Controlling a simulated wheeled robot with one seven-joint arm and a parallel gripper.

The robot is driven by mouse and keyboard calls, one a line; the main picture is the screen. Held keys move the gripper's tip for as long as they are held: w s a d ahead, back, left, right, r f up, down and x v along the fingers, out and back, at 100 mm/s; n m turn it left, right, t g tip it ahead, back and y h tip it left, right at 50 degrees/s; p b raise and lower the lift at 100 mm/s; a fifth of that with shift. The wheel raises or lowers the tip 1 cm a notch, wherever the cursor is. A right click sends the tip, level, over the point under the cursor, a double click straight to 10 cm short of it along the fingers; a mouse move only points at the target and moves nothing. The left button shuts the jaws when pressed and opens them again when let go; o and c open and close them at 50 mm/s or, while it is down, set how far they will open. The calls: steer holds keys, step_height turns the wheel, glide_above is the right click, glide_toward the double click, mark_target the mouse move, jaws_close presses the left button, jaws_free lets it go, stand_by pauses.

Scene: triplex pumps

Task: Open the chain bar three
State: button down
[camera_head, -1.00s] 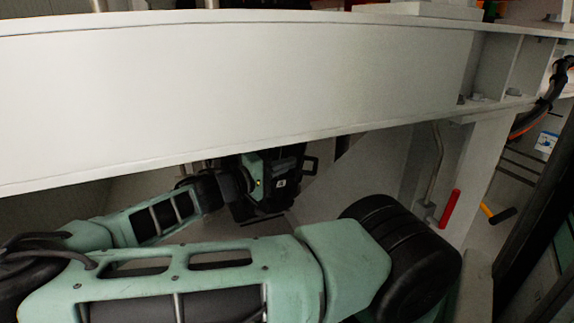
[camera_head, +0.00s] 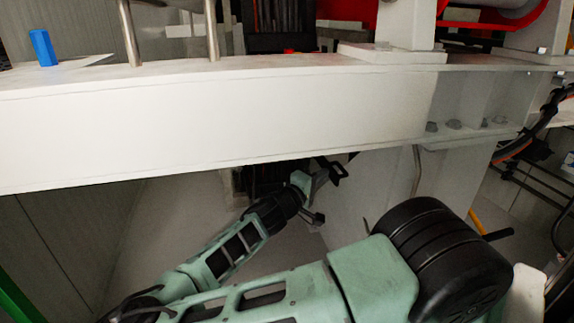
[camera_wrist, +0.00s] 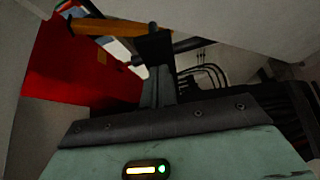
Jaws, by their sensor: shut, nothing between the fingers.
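I cannot tell for certain which part is chain bar three. A yellow bar with a black end (camera_head: 482,224) shows at the right of the head view, partly hidden behind my arm. In the wrist view an orange-yellow bar (camera_wrist: 108,27) slants across the top, close to my fingertips. I cannot tell whether they touch it. A red part (camera_wrist: 75,70) fills the left of that view. My gripper (camera_head: 333,172) is below the white beam in the head view. In the wrist view my gripper (camera_wrist: 157,48) is shut and empty, its fingers together.
A wide white beam (camera_head: 220,132) crosses above my arm, close over the gripper. A white post (camera_head: 455,170) stands at the right, with dark cables (camera_head: 540,120) beyond it. A blue part (camera_head: 42,48) stands on the beam. Several black cables (camera_wrist: 205,75) show beyond my fingers.

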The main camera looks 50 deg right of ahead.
steer(key=shift+s+d, duration=0.4)
steer(key=shift+d, duration=0.1)
stand_by(0.3)
